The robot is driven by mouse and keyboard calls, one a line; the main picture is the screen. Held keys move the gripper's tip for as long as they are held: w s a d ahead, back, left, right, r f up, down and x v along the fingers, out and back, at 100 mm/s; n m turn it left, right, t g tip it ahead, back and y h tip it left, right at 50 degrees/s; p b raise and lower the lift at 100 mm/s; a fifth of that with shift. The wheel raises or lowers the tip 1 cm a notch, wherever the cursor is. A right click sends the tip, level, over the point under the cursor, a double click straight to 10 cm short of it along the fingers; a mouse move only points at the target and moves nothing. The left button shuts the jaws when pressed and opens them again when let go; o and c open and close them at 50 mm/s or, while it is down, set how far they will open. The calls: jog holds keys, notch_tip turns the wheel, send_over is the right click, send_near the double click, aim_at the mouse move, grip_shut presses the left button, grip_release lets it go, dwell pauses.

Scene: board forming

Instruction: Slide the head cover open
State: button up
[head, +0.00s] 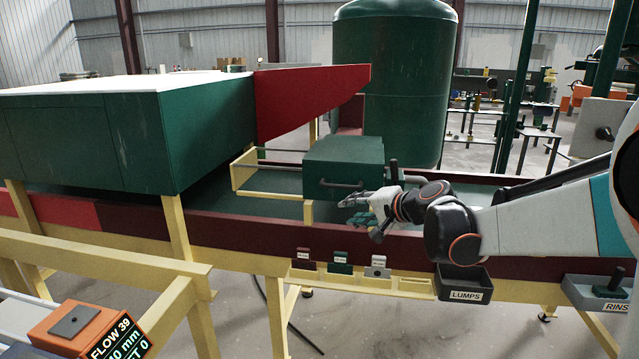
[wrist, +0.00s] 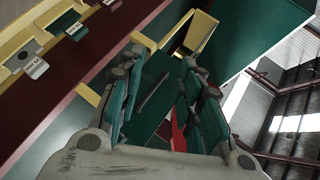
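The head cover is a dark green box (head: 343,160) on a yellow rail frame (head: 262,188) over the trough. A grey bar handle (head: 342,184) runs across its front face. My gripper (head: 357,211) is in front of the cover's lower right part, a little below the handle, with its fingers pointing left. In the wrist view my gripper's fingers (wrist: 161,60) are spread apart. The handle (wrist: 155,91) shows in the gap between them, beyond the palm, on the green cover (wrist: 152,118). I see no grip on it; whether any finger touches the cover is unclear.
A large green box with a white top (head: 120,130) stands left, with a red chute (head: 300,95) behind. A dark upright post (head: 393,170) stands right of the cover.

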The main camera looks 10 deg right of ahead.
aim_at(342, 187)
jog(key=w+d+f+m+t+y+p, duration=0.1)
jog(key=w+d+m+t, duration=0.1)
jog(key=w+d, duration=0.3)
jog(key=w+d+f+m+t+p, duration=0.1)
jog(key=w+d+m, duration=0.15)
jog(key=w, duration=0.45)
jog(key=b+x, duration=0.2)
jog(key=x, duration=1.2)
jog(key=shift+w+b, duration=0.1)
jog(key=shift+b, duration=0.3)
jog(key=shift+c, duration=0.3)
grip_shut()
